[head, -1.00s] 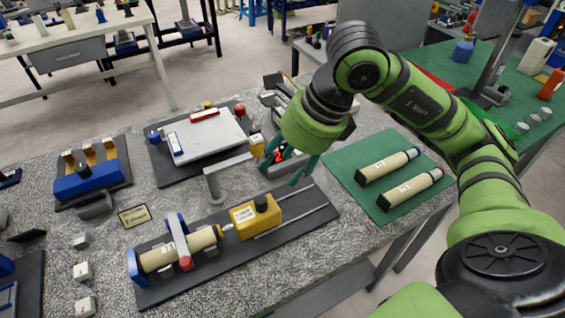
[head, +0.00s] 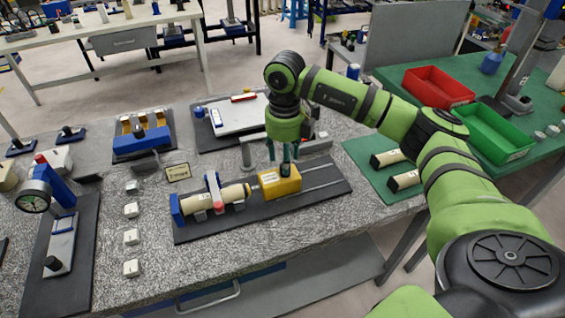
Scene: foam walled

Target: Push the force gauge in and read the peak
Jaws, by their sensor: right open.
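A yellow block (head: 279,184) with a dark knob on top, likely the force gauge, sits on two rails on a black base plate (head: 215,229). A cream cylinder (head: 233,195) lies in a blue clamp (head: 177,208) with a red-tipped strap, left of the block. Its tip points at the block; I cannot tell whether they touch. My right gripper (head: 280,157) is open and points down right over the block, its teal fingers around or just above the knob. I cannot tell whether they touch it. My left gripper is not in view.
Two cream cylinders (head: 405,181) lie on a green mat (head: 365,154) at right, partly hidden by my arm. A white plate (head: 230,116) is behind. A dial gauge stand (head: 60,240) is at left, with white cubes (head: 131,237) between. The rails right of the block are clear.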

